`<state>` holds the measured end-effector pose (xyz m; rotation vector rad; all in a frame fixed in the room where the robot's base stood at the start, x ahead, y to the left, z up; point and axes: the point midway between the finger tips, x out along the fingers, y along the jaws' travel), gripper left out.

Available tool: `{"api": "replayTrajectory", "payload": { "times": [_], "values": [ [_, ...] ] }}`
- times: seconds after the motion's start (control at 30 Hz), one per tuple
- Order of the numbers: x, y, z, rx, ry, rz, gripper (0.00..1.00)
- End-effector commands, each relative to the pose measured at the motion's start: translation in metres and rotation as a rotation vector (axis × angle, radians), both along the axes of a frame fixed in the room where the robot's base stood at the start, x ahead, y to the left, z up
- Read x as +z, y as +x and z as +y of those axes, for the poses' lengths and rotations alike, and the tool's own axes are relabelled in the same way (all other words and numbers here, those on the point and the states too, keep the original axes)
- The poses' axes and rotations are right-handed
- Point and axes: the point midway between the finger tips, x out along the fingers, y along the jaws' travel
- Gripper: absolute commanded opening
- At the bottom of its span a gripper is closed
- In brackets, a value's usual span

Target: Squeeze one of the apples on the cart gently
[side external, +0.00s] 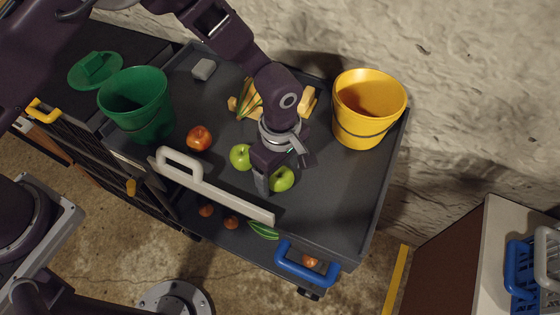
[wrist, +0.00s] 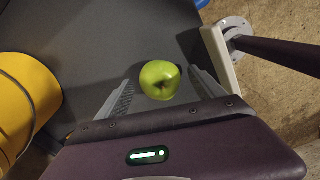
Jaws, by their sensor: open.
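Two green apples lie on the dark cart top (side external: 335,205) in the side external view: one on the left (side external: 240,157) and one on the right (side external: 281,179). A red-orange apple (side external: 199,138) lies further left. My gripper (side external: 281,175) points down at the right green apple, its open fingers on either side of it. In the wrist view, a green apple (wrist: 160,80) sits between the two open fingers of my gripper (wrist: 160,76). Gaps show on both sides of it there. Part of the right apple is hidden by my gripper in the side view.
A green bucket (side external: 138,105) stands at the cart's left, a yellow bucket (side external: 368,108) at its right back. Yellow produce (side external: 246,102) lies behind my gripper, with a grey block (side external: 203,69) further left. A white rail with a handle (side external: 215,192) runs along the front. The cart's right front is clear.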

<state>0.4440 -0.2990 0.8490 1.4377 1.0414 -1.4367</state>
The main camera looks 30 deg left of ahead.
Motion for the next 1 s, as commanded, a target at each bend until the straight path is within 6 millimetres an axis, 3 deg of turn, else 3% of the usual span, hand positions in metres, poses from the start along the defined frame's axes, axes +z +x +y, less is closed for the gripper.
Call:
{"api": "replayTrajectory", "payload": {
  "times": [0.23, 0.4, 0.5, 0.53, 0.6, 1.0],
  "values": [
    [-0.0018, 0.0001, 0.0002, -0.001, 0.0, 0.0, 0.79],
    [-0.0016, 0.0, 0.0004, -0.001, 0.0, 0.0, 0.45],
    [-0.0015, 0.0, 0.0004, -0.001, 0.0, 0.0, 0.3],
    [-0.0015, 0.0, 0.0004, -0.001, 0.0, 0.0, 0.51],
    [-0.0014, 0.0, 0.0004, -0.001, 0.0, 0.0, 0.4],
    [-0.0013, 0.0001, 0.0004, -0.001, 0.0, 0.0, 0.4]
  ]
}}
